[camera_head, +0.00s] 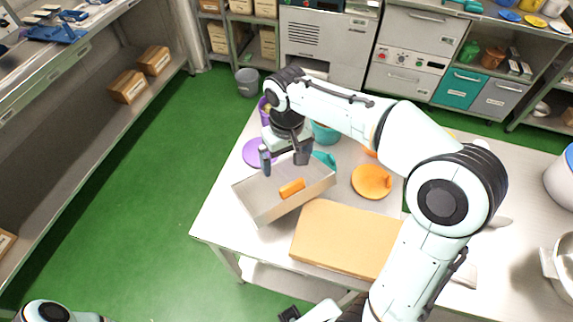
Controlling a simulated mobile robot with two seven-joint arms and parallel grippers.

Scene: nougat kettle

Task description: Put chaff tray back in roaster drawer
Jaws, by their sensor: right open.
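The chaff tray appears to be the shallow grey open box (262,208) with an orange handle (291,188). It sits at an angle on the table, left of a tan board. My right gripper (285,168) is open, pointing down over the tray's far side, with its fingers apart. I cannot tell whether the fingers touch the tray. Only part of my left arm shows at the bottom left.
The tan board (345,238) lies close to the tray on the pale table (212,212). A purple plate (257,152), an orange plate (371,182) and a teal bowl (325,133) are nearby. A grey bin (247,82) stands on the open green floor.

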